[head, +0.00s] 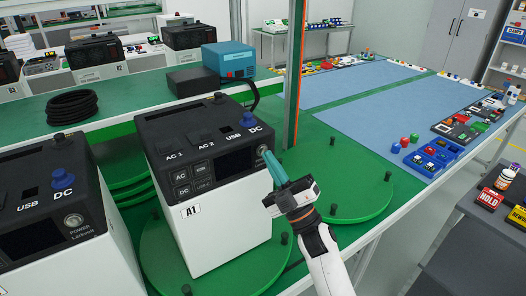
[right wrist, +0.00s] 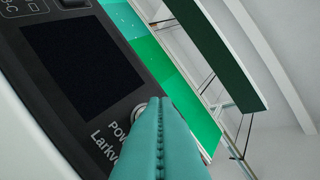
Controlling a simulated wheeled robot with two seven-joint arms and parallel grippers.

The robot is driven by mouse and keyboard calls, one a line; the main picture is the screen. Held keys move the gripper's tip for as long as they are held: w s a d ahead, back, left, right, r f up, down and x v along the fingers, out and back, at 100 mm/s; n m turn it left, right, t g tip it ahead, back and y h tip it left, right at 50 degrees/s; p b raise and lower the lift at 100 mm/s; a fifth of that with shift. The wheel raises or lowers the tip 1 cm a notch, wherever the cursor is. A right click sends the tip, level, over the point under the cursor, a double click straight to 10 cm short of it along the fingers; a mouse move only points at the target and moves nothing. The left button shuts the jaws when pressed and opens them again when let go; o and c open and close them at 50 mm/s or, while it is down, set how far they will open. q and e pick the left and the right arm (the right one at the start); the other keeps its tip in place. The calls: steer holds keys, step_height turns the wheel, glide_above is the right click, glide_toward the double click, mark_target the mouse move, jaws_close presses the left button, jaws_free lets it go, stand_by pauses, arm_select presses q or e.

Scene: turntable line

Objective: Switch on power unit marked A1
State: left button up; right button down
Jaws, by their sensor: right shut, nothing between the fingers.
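The power unit marked A1 (head: 206,216) is a white box with a black top and front panel, standing on a green round turntable plate. Its A1 label (head: 191,211) faces me. Its screen (head: 233,161) is dark, and the dark screen also shows in the right wrist view (right wrist: 80,62). My right gripper (head: 267,157) has its teal fingers shut and empty at the panel's right end. In the right wrist view the fingertips (right wrist: 160,102) lie over the round silver power button (right wrist: 139,109), hiding most of it. I cannot tell whether they touch it. My left gripper is not in view.
A second unit (head: 57,209) with a blue DC knob stands close on the left. A green post (head: 294,75) rises behind the gripper. An empty green turntable plate (head: 345,180) lies to the right. Blue mats and a parts tray (head: 434,157) lie beyond.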

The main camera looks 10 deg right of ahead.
steer(key=shift+w+a, duration=0.15)
steer(key=shift+w, duration=0.3)
stand_by(0.6)
steer(key=shift+s, duration=0.1)
steer(key=shift+s+d, duration=0.25)
steer(key=shift+s, duration=0.35)
steer(key=shift+s+d+p, duration=0.2)
steer(key=shift+s+d, duration=0.1)
steer(key=shift+s, duration=0.5)
steer(key=shift+s+d+p, duration=0.25)
steer(key=shift+s, duration=0.55)
steer(key=shift+s+d+p, duration=0.2)
steer(key=shift+s+d, duration=0.1)
steer(key=shift+s, duration=0.5)
